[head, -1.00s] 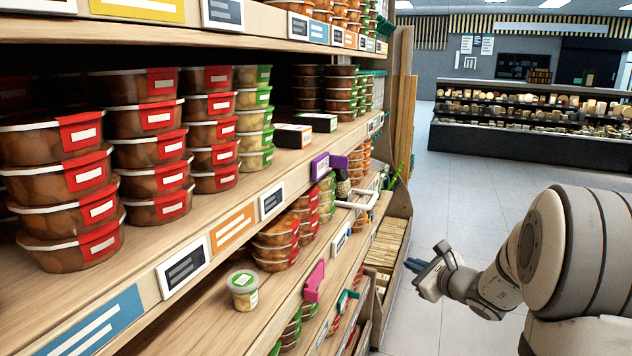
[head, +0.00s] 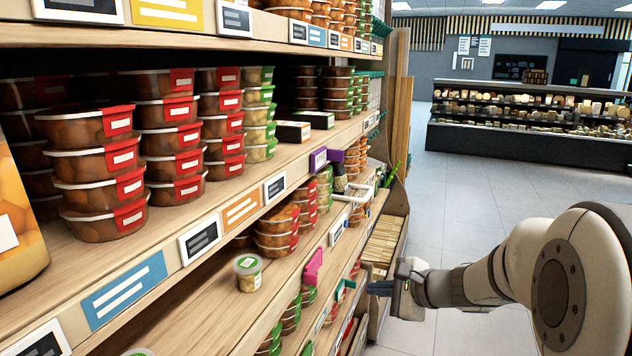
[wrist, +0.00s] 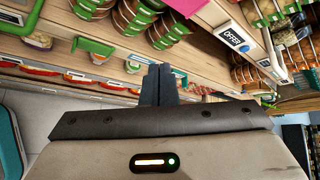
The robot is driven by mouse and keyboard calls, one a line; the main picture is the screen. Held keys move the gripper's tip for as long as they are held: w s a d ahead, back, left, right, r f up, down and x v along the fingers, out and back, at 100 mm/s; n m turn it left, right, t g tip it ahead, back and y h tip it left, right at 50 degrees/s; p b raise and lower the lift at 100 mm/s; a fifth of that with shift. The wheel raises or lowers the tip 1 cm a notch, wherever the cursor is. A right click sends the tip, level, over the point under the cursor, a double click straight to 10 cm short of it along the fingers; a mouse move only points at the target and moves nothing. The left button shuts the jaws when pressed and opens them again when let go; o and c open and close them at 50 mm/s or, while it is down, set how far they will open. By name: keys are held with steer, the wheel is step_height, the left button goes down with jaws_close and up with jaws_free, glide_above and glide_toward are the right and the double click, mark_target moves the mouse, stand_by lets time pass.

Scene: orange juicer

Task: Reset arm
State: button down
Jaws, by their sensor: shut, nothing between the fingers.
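My gripper (head: 380,288) is at the lower right in the head view, out in front of the lower shelves and apart from them. Its two dark fingers are together and empty. In the wrist view my gripper (wrist: 159,70) points toward the shelf fronts, with the fingers closed side by side. My arm reaches in from the right edge of the head view.
The shelf (head: 130,252) on the left holds stacks of red-labelled tubs (head: 97,170). A small green-lidded cup (head: 247,273) stands alone on the lower shelf. A pink tag (head: 313,267) juts from the shelf edge. The floor (head: 470,190) behind my arm is clear.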

steer(key=s+a+f+n+g+h, duration=0.2)
steer(key=s+n+g+h, duration=0.35)
steer(key=s+n, duration=1.05)
steer(key=s+d+n+h, duration=0.1)
steer(key=s+d+h, duration=0.2)
steer(key=s, duration=0.4)
steer(key=shift+d, duration=0.55)
